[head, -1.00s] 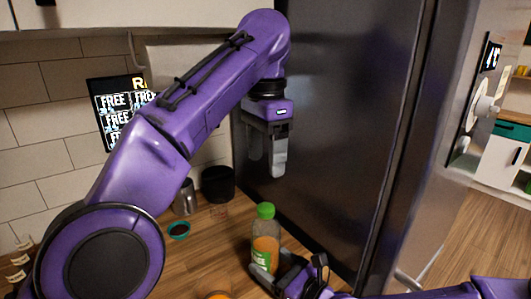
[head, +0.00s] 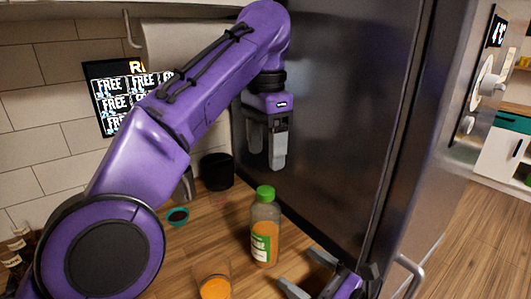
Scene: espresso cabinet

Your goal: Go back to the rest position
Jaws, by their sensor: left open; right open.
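My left gripper (head: 270,150) hangs open and empty, fingers down, in front of the dark cabinet side, above the counter. My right gripper (head: 300,276) is low at the bottom edge of the head view, open, with its fingers pointing left. Nothing shows between its fingers. A bottle (head: 264,236) with a green cap and orange contents stands upright on the wooden counter, just left of and behind the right gripper, apart from it. Most of my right arm is out of view.
A glass with orange liquid (head: 213,286) stands at the counter's front. A small teal bowl (head: 177,217), a metal jug (head: 185,187) and a black container (head: 217,171) are further back. The tall dark cabinet (head: 340,110) blocks the right side.

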